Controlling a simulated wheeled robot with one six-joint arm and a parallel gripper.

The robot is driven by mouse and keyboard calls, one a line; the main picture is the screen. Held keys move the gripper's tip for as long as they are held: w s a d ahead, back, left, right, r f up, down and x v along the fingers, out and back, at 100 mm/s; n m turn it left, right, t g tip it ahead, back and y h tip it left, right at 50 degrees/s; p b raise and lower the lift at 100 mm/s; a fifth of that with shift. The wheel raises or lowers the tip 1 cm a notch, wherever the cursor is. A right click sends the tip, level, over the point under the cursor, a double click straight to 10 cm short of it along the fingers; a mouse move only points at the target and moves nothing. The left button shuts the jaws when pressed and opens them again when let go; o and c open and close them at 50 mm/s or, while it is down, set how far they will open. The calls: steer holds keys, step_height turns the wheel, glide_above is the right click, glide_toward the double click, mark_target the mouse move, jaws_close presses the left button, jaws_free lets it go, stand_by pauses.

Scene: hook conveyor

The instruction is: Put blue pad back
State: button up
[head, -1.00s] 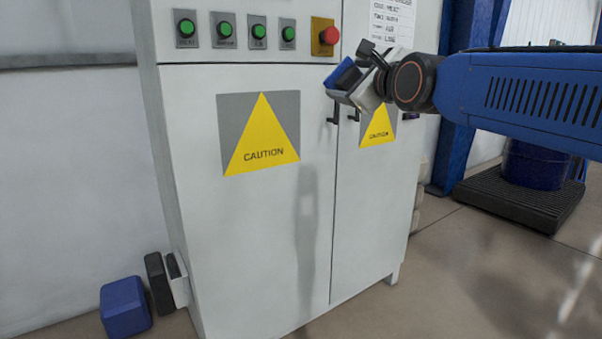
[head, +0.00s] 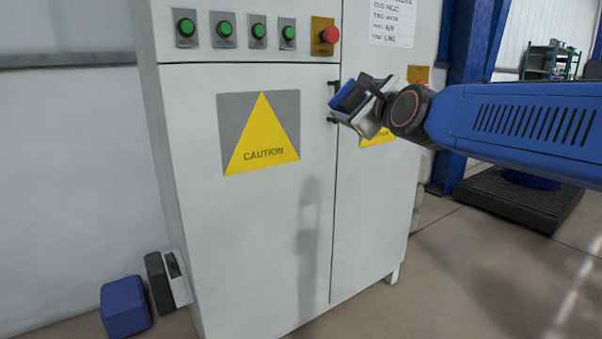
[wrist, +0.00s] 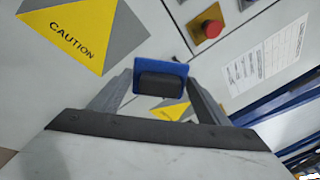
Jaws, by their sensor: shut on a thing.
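The blue pad (wrist: 174,68) is a small blue piece with a dark grey block on its near side. My gripper (wrist: 160,84) is shut on it, with a grey finger on either side in the wrist view. In the head view the pad (head: 346,94) shows in my gripper (head: 352,102), tilted, in front of the upper part of the cabinet doors. The fingers partly hide the pad there. I cannot tell whether it touches the cabinet.
The white cabinet (head: 255,230) has green buttons, a red stop button (head: 330,34) and door handles near my gripper. A blue block (head: 125,306) and a dark pad-like piece (head: 160,283) are at its lower left. Open floor (head: 470,270) lies to the right.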

steer(key=w+d+f+m+h, duration=0.25)
steer(key=w+d+f, duration=0.35)
steer(key=f, duration=1.5)
steer(key=w+d+f+m+h, duration=0.2)
steer(key=w+d+f+h, duration=0.25)
steer(key=f, duration=1.55)
steer(key=w+d+f+m+h, duration=0.25)
steer(key=w+d+f, duration=0.35)
steer(key=f, duration=1.5)
steer(key=s+f+n+y, duration=0.3)
steer(key=f+n+y, duration=0.1)
steer(key=f, duration=0.9)
steer(key=shift+f+t, duration=0.15)
steer(key=shift+t, duration=0.15)
steer(key=shift+s+d+y, duration=0.1)
steer(key=shift+y, duration=0.15)
